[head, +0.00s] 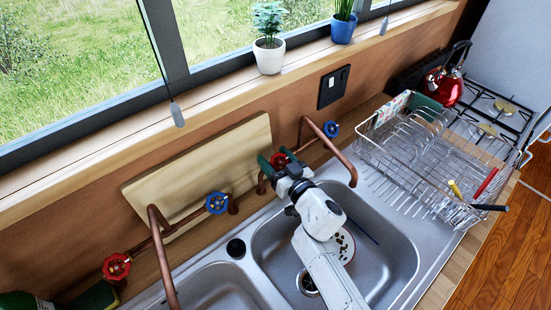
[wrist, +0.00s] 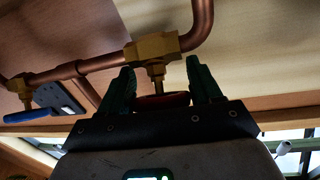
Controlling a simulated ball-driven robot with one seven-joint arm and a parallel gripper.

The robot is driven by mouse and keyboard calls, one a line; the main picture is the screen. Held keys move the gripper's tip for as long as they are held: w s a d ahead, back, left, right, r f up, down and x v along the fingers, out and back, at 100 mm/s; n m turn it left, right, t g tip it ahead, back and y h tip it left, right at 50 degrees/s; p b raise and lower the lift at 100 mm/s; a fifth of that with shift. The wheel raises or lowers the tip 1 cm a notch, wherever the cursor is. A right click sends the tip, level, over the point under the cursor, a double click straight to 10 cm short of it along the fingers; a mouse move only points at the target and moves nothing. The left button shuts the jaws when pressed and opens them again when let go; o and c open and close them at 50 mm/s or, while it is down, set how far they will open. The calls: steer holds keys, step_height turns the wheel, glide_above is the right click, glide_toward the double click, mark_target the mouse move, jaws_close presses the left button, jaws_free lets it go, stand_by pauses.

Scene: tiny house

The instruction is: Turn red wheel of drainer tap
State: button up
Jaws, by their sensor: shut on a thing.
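The drainer tap's copper pipe (head: 342,160) rises at the wall and arches over the right basin. Its red wheel (head: 279,160) sits on the left side of this tap, between the green fingers of my gripper (head: 274,160). In the wrist view the red wheel (wrist: 163,100) shows as a thin edge below a brass valve (wrist: 152,48). My gripper (wrist: 160,78) is shut on the wheel, one finger on each side. The fingers and gripper body hide much of the wheel. The tap's blue wheel (head: 331,129) is to the right, clear of my gripper.
A second tap (head: 160,255) at left has a red wheel (head: 117,266) and a blue wheel (head: 216,202). A wooden board (head: 200,170) leans on the wall behind. A wire dish rack (head: 410,165) stands at right. A plate (head: 346,246) lies in the right basin (head: 385,270).

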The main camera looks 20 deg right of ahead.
steer(key=c, duration=0.4)
steer(key=shift+r+n+y, duration=0.1)
steer(key=shift+n+y, duration=1)
steer(key=shift+n, duration=0.2)
steer(key=shift+s+a+n+g+y, duration=0.1)
steer(key=shift+n+g+y, duration=0.55)
steer(key=shift+n+y, duration=0.5)
steer(key=shift+a+n+g+y, duration=0.1)
steer(key=shift+n+g+y, duration=0.65)
steer(key=shift+n, duration=0.7)
steer(key=o, duration=1)
steer(key=shift+c, duration=0.2)
steer(key=v, duration=1)
steer(key=shift+s+d+f+b, duration=0.2)
steer(key=shift+s+b, duration=0.1)
steer(key=shift+s, duration=0.05)
